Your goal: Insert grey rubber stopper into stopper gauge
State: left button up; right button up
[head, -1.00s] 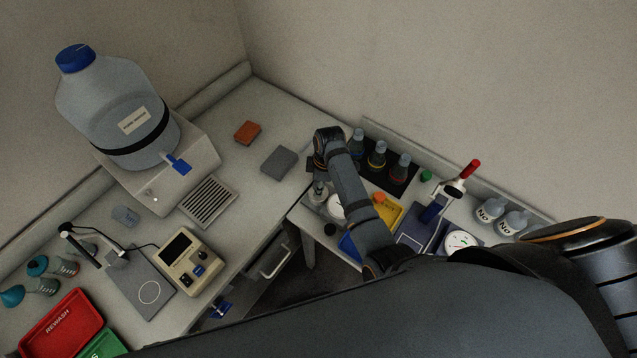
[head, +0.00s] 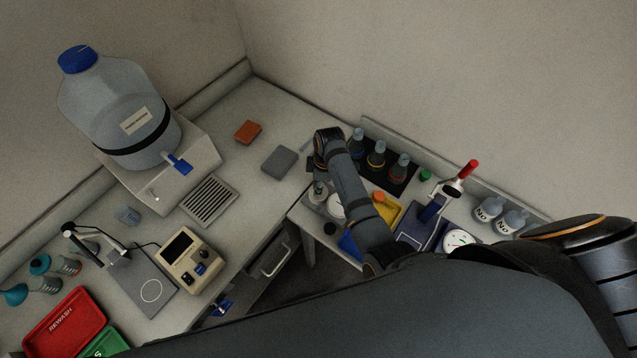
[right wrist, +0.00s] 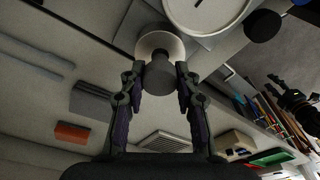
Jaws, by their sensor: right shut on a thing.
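My right gripper (right wrist: 158,76) is shut on a grey rubber stopper (right wrist: 160,74), held between its two fingertips in the right wrist view. A pale round piece with a light rim (right wrist: 150,40), probably the stopper gauge, lies directly beyond the stopper and is partly covered by it. I cannot tell whether the stopper touches it or sits in it. In the head view my right gripper (head: 315,168) points down over the small side table, above a small pale object (head: 318,190); the stopper is hidden there.
A white round dish (head: 337,206) and a black disc (head: 330,229) are close to the gripper. Bottles on a black mat (head: 378,168), a yellow tray (head: 388,212) and a red-handled device (head: 452,187) stand to the right. A grey block (head: 280,161) lies left.

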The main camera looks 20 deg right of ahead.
jog(key=shift+f+b, duration=0.4)
jog(key=shift+f, duration=0.65)
dwell(0.5)
jog(key=o, duration=1)
jog(key=o, duration=0.5)
jog(key=shift+r, duration=0.15)
jog(key=shift+r+p, duration=0.55)
jog(key=shift+r, duration=3.35)
